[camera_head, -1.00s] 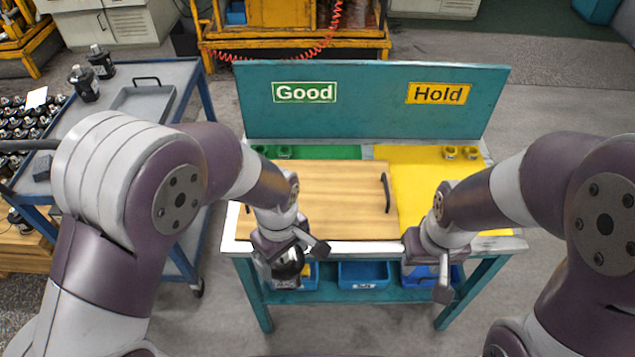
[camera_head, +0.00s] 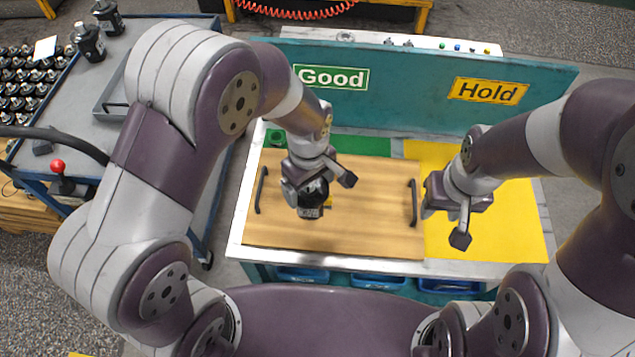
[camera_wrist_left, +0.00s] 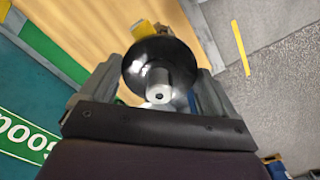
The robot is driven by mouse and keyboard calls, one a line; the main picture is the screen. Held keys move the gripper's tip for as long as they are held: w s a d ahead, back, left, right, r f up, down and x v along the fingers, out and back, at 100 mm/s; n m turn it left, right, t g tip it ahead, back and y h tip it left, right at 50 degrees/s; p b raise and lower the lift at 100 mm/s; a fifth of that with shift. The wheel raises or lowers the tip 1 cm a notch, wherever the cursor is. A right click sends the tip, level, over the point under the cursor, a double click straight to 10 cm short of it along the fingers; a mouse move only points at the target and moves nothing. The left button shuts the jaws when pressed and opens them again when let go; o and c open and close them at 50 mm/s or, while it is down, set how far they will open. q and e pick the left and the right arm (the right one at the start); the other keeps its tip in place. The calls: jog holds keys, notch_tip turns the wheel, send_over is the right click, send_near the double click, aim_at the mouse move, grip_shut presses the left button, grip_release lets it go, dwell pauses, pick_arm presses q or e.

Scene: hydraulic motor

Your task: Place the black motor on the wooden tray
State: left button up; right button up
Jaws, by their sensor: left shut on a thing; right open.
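The black motor (camera_head: 313,194) is in my left gripper (camera_head: 318,182), over the left-middle part of the wooden tray (camera_head: 365,220). My left gripper is shut on it. In the left wrist view the motor (camera_wrist_left: 160,62) shows its round black body and metal shaft between the two fingers. I cannot tell whether its lower end touches the tray. The tray lies on the table and has a dark handle at each side. My right gripper (camera_head: 450,220) is open and empty above the yellow area, right of the tray.
The table has a green area (camera_head: 360,145) under the "Good" sign and a yellow area (camera_head: 515,220) under the "Hold" sign. A teal back panel (camera_head: 415,85) stands behind. A grey cart (camera_head: 95,120) with more black motors is at the left. Blue bins (camera_head: 378,280) are below.

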pick_arm(q)
jog(key=w+d+f+p, duration=0.3)
jog(key=w+f, duration=0.6)
jog(key=shift+f, duration=0.2)
jog(key=shift+f, duration=0.1)
jog(key=o, duration=1.8)
jog(key=shift+s, duration=0.15)
